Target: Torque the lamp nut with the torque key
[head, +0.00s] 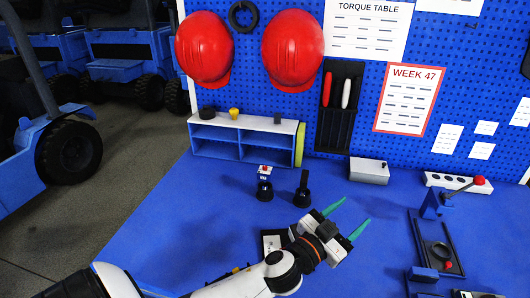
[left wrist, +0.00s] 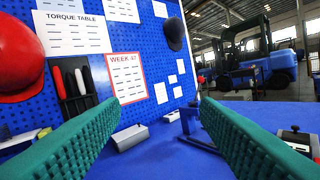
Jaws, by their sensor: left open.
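My left gripper (head: 352,212) is open and empty above the blue table, its two green fingers pointing up and right in the head view. In the left wrist view the same gripper (left wrist: 160,102) has its fingers wide apart with nothing between them. Two small dark upright tools in round bases stand behind it: one with a white and red top (head: 264,184) and a plain black one (head: 303,188). I cannot tell whether either is the torque key. A blue and black fixture (head: 437,240) with a red-knobbed lever stands at the right. I cannot make out the lamp nut. My right gripper is not in view.
A grey box (head: 369,171) and a white block with holes (head: 458,182) stand along the pegboard (head: 270,105). A low shelf (head: 243,139) is at the back left. Part of a black and white item (head: 272,243) shows beside my left wrist. The front-left table is clear.

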